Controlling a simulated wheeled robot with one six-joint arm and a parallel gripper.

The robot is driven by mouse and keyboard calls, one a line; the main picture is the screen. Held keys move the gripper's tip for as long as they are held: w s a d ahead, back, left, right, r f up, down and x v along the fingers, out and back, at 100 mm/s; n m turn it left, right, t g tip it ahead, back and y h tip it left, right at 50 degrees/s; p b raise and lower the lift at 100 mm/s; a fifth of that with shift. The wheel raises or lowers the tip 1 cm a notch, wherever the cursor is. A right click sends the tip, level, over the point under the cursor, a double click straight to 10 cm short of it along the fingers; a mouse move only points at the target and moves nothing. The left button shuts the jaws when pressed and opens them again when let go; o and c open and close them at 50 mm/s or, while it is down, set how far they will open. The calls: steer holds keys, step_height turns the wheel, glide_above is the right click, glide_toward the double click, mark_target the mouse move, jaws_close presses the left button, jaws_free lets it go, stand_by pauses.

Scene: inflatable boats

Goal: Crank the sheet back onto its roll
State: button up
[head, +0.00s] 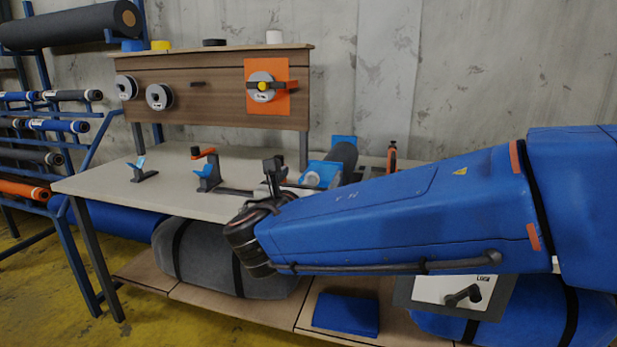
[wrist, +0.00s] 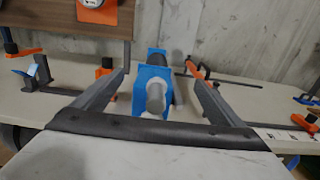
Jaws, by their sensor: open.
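A dark roll (head: 345,156) lies on the workbench, carried by a blue bracket (head: 324,168) with a pale round end piece (head: 312,179) facing me. In the wrist view the blue bracket (wrist: 153,78) stands ahead between my fingers, with a grey-white cylindrical end piece (wrist: 155,98) pointing toward me. My gripper (wrist: 157,72) is open, one finger on each side of the bracket in the picture. I cannot tell whether it touches anything. My gripper also shows partly in the head view (head: 277,172), left of the roll. The sheet cannot be made out clearly.
The workbench (head: 110,180) is clear at its left front. A wooden backboard (head: 205,95) is behind. A grey bundle (head: 215,260) lies below.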

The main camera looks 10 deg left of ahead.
steer(key=s, duration=0.9)
steer(key=shift+a, duration=0.25)
stand_by(0.5)
